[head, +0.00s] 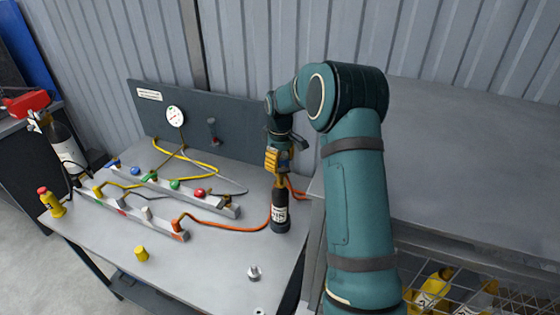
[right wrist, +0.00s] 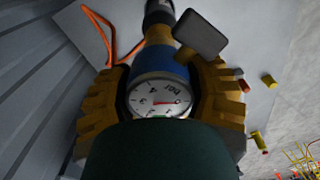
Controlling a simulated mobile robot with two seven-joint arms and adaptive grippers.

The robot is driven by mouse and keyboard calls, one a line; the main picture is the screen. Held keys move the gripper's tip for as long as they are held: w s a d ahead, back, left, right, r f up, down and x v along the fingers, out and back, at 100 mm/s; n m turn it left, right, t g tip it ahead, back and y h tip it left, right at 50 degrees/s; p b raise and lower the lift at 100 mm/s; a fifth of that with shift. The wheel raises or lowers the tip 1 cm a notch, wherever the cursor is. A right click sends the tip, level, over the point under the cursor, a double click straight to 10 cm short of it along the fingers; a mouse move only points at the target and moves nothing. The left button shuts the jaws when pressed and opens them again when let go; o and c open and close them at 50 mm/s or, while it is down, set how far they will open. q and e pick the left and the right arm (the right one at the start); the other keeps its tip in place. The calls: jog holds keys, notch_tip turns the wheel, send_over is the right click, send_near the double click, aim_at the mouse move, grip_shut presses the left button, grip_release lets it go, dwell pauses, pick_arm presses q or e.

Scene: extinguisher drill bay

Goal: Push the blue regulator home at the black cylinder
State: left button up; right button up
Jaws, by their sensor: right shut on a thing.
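The black cylinder (head: 280,214) with a white label stands upright near the right end of the grey bench. My right gripper (head: 278,161) is above it, its yellow fingers pointing down and closed around the blue regulator. In the right wrist view my right gripper (right wrist: 165,90) has a finger on each side of the blue regulator (right wrist: 182,72), whose round white gauge faces the camera. The regulator's brass part is in line with the black cylinder (right wrist: 159,12); I cannot tell whether any gap is left between them. My left gripper is not in view.
An orange hose (head: 232,226) runs along the bench to the cylinder's base. Two rails (head: 130,214) with coloured knobs, a yellow cap (head: 141,254) and a metal fitting (head: 254,272) are on the bench. A dark panel (head: 235,120) with a gauge stands behind.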

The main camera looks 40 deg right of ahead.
jog(key=shift+f, duration=0.3)
dwell(0.4)
jog(key=shift+f+b, duration=0.3)
jog(key=shift+b, duration=0.1)
jog(key=shift+f+b, duration=0.5)
jog(key=shift+f, duration=0.45)
dwell(0.8)
jog(key=shift+s+a+f+b, duration=0.15)
jog(key=shift+a+f+b, duration=0.15)
jog(key=shift+f+b, duration=0.35)
dwell(0.4)
jog(key=o, duration=1.3)
jog(key=shift+f, duration=0.1)
jog(key=shift+r, duration=4.35)
